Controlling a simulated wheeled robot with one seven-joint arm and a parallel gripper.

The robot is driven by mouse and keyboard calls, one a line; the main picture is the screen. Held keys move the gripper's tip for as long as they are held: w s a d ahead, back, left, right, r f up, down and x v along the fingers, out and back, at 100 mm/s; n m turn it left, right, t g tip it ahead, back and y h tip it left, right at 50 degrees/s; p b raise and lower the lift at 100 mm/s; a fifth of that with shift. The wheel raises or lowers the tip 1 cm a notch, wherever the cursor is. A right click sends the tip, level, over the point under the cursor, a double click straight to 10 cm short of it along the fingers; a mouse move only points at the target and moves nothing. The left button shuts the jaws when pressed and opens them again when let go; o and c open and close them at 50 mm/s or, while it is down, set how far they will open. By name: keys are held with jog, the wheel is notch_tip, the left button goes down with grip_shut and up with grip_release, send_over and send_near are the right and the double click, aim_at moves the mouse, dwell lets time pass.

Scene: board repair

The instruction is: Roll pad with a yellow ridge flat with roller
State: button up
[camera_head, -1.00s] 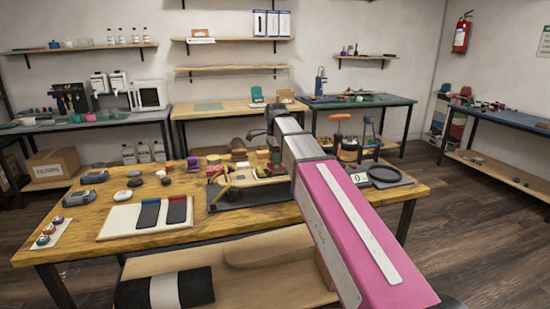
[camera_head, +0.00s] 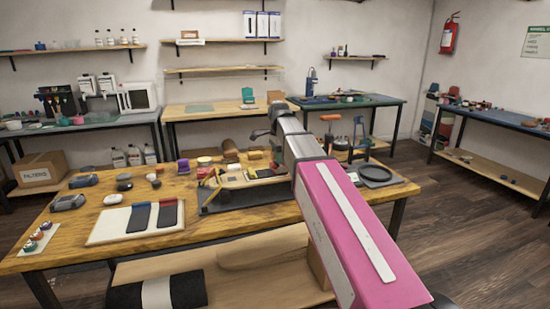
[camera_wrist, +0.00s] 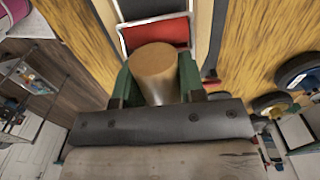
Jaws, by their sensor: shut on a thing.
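In the wrist view my gripper (camera_wrist: 156,88) has green fingers closed on a tan cylindrical handle (camera_wrist: 154,66), seen nearly end-on; I take it for the roller's. Beyond it is a pale metal frame with a red part (camera_wrist: 155,32), which may be the roller's head. In the head view my arm hides the gripper and roller. Two dark pads, one with blue at its edge (camera_head: 139,217) and one with red (camera_head: 168,213), lie on a white board (camera_head: 105,229). I cannot make out a pad with a yellow ridge; yellow parts (camera_head: 208,191) show on a black mat (camera_head: 218,205).
An orange-handled tool (camera_head: 329,128) stands near my arm. A dark roll (camera_head: 185,291) lies on the shelf below. Other benches line the walls.

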jog(key=shift+w+d, duration=0.15)
jog(key=shift+d, duration=0.25)
jog(key=shift+a, duration=0.15)
jog(key=shift+s+a+f, duration=0.1)
jog(key=shift+s+a, duration=0.15)
jog(key=shift+a, duration=0.45)
jog(key=shift+s+a+f, duration=0.1)
jog(key=shift+s+a, duration=0.15)
jog(key=shift+a, duration=0.4)
jog(key=shift+s+a+r, duration=0.1)
jog(key=shift+s+a, duration=0.15)
jog(key=shift+a, duration=0.6)
jog(key=shift+s+a+r, duration=0.1)
jog(key=shift+s+a, duration=0.1)
jog(key=shift+a, duration=0.6)
notch_tip(320, 180, up, 7)
